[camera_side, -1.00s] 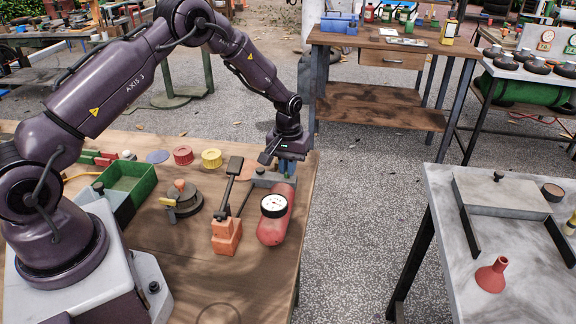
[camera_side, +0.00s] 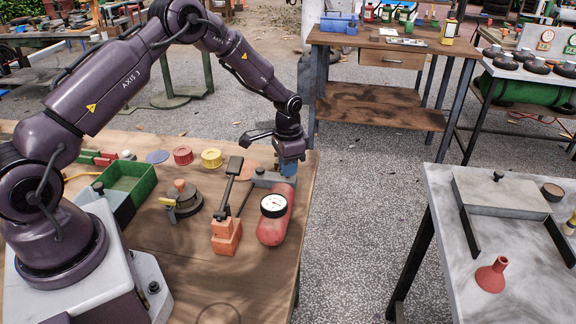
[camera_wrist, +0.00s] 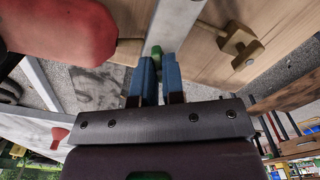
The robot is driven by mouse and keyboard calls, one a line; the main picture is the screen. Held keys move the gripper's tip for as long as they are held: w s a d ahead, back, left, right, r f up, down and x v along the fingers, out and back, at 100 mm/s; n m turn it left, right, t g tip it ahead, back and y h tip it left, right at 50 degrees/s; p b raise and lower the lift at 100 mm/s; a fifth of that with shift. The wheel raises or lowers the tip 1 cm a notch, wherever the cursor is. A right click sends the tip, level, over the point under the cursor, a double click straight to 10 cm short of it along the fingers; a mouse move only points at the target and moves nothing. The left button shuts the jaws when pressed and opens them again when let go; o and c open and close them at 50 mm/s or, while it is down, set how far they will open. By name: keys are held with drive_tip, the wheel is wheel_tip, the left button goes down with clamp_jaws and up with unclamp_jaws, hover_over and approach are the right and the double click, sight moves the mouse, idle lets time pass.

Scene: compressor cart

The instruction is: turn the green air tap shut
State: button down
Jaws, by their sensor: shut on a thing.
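The green air tap (camera_wrist: 156,51) shows in the wrist view as a small green piece between the blue fingertips of my gripper (camera_wrist: 156,64). My gripper is shut on it, and the fingers hide part of it. In the side view my gripper (camera_side: 288,168) points down at the far end of the red air tank (camera_side: 272,229), where the tap itself is hidden. The tank also shows at the upper left of the wrist view (camera_wrist: 58,30).
An orange block with an upright dark lever (camera_side: 226,236) stands just left of the tank. A round dark fixture (camera_side: 183,203), a green tray (camera_side: 130,181) and red and yellow round pieces lie further left. The bench's right edge is close to the tank.

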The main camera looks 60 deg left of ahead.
drive_tip(key=m, duration=0.6)
drive_tip(key=shift+s, duration=0.15)
idle(0.6)
drive_tip(key=c, duration=1.2)
unclamp_jaws()
wheel_tip(320, 180, up, 13)
